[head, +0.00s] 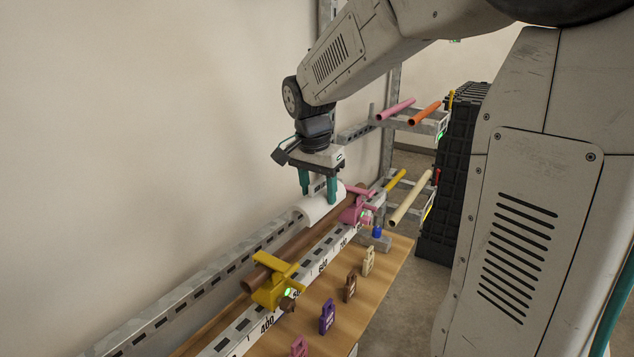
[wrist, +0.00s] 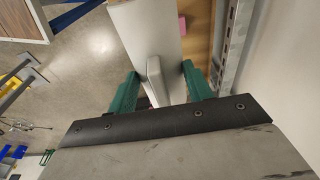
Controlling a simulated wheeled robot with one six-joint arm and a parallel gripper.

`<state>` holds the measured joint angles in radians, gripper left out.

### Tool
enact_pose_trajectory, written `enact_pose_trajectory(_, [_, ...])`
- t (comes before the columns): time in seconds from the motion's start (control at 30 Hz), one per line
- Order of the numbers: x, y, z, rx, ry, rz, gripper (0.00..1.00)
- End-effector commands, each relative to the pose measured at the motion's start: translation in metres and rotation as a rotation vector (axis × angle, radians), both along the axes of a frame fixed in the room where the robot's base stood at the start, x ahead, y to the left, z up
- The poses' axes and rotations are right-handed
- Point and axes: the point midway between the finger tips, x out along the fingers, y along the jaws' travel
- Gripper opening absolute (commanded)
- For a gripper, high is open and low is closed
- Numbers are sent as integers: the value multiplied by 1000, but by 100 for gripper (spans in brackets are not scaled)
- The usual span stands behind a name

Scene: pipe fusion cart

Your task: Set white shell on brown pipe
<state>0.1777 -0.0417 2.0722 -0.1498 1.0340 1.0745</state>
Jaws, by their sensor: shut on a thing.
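The white shell (head: 319,207) is a half-round sleeve at the far end of the brown pipe (head: 296,244) in the head view. My gripper (head: 318,192) points down with its green fingers shut on it. In the wrist view the shell (wrist: 143,32) runs up between the fingers of my gripper (wrist: 155,88), which close on a raised rib in its middle. The brown pipe lies along the cart, held by a yellow clamp (head: 271,288) and a pink clamp (head: 352,211). The shell is over or just beside the pipe; I cannot tell whether they touch.
A marked metal rail (head: 246,328) runs along the wooden bench (head: 385,279). Several coloured tags, including a purple one (head: 327,316), stand along its front. Racks with pink, orange, yellow and cream pipes (head: 411,197) are at the far end, beside black crates (head: 453,170).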

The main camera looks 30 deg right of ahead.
Motion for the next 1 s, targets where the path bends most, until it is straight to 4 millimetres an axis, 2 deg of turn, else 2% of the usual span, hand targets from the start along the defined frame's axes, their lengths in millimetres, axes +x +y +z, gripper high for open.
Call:
enact_pose_trajectory(0.6, [0, 0, -43, 1, 1, 0, 28])
enact_pose_trajectory(1.0, [0, -1, -54, 0, 0, -1, 28])
